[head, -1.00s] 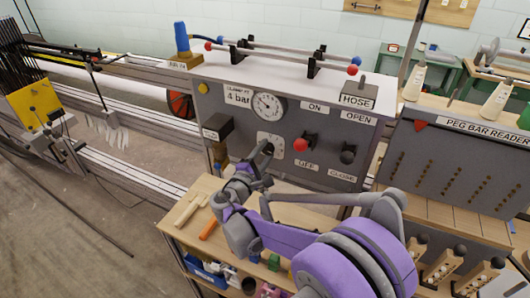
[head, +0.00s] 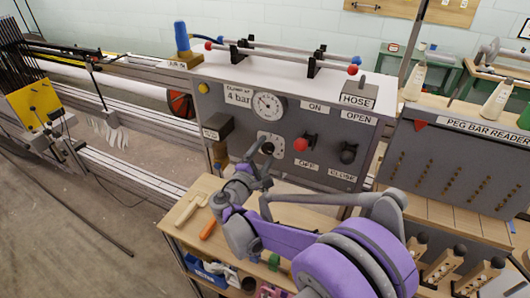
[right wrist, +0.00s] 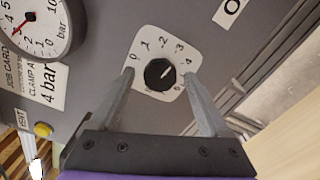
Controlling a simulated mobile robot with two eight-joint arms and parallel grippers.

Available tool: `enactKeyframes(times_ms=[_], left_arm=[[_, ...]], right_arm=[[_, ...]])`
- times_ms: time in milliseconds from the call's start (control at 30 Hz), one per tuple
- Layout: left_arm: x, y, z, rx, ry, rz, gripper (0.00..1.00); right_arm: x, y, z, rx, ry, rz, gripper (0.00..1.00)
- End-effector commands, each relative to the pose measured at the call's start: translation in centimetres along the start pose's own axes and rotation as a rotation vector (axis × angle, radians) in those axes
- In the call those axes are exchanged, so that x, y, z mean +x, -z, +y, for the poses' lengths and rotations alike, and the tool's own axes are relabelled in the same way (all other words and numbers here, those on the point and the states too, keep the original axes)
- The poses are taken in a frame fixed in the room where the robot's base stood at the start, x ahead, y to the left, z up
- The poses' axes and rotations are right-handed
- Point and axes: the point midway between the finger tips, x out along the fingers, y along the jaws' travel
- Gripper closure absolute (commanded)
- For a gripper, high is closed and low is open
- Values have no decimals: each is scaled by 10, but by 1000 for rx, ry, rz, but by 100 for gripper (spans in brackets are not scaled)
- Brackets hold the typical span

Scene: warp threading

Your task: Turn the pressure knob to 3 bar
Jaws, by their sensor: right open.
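The black pressure knob (right wrist: 160,73) sits on a white dial plate (right wrist: 146,34) numbered from 0 upward. In the right wrist view, its pale pointer mark points up and right, around the 3 to 4 side. In the head view the knob (head: 267,147) shows on the grey panel below the gauge. My right gripper (right wrist: 159,76) is open, with one finger on each side of the knob and a gap to it. My left gripper is not in view.
A red-knobbed ON/OFF lever (head: 301,145) and a black OPEN/CLOSE lever (head: 348,152) stick out of the panel to the right. A dark box (head: 217,126) juts out at the left.

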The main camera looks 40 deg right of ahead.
Motion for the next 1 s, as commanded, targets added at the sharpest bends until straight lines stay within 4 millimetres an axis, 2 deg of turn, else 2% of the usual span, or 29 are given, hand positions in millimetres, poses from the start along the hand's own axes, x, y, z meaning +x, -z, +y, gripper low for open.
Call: enactKeyframes(times_ms=[167,400,533,700,1000], left_arm=[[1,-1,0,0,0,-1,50],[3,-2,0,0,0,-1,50],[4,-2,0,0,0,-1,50],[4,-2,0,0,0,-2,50],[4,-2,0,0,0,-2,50]], right_arm=[[-26,1,0,0,-1,5,20],[-75,1,0,0,-1,6,20],[-94,1,0,0,0,4,20],[-105,0,0,0,0,2,20],[-106,0,0,0,0,1,20]])
